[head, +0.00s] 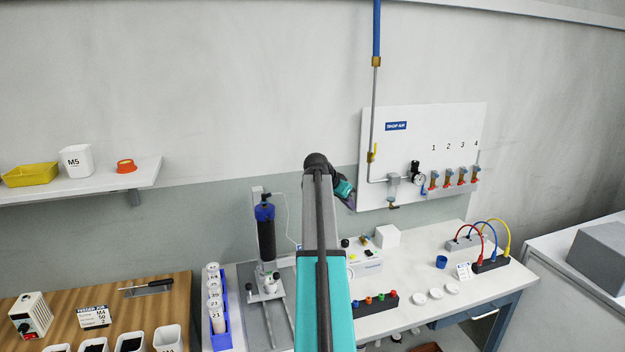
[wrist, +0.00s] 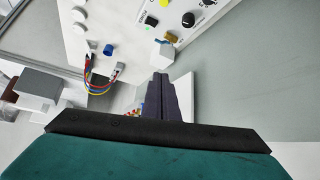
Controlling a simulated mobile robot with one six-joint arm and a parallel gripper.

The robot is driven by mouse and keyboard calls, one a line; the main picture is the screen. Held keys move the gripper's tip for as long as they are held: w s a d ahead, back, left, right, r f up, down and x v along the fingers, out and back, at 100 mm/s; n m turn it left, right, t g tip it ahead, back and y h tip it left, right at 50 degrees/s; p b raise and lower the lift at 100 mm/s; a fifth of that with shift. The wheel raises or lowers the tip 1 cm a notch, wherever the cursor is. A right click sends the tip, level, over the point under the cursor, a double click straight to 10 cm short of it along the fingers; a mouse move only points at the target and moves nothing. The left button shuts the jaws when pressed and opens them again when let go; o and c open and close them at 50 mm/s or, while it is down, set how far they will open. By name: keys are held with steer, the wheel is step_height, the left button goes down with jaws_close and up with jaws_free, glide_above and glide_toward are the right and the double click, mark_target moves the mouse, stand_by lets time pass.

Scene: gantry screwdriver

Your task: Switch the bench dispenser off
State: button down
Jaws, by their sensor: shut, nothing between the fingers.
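The bench dispenser (head: 368,268) is a white box on the bench behind my arm, partly hidden by it. It has small knobs and buttons on top. My gripper (head: 351,204) is above and behind the dispenser, near the wall. Its dark fingers also show in the wrist view (wrist: 161,78); they are shut, empty and apart from the dispenser. I cannot tell the switch's state.
A white cube (head: 387,236) stands behind the dispenser. The shop air panel (head: 400,140) is on the wall right of my gripper. Coloured cables (head: 483,238) and a blue cup (head: 441,261) are at right.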

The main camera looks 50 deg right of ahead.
steer(key=s+d+f+m+y+p, duration=0.1)
steer(key=s+f+m+y, duration=0.3)
steer(key=s, duration=0.8)
steer(key=shift+s+f+g+y, duration=0.35)
steer(key=shift+f+y, duration=0.35)
steer(key=shift+f, duration=0.25)
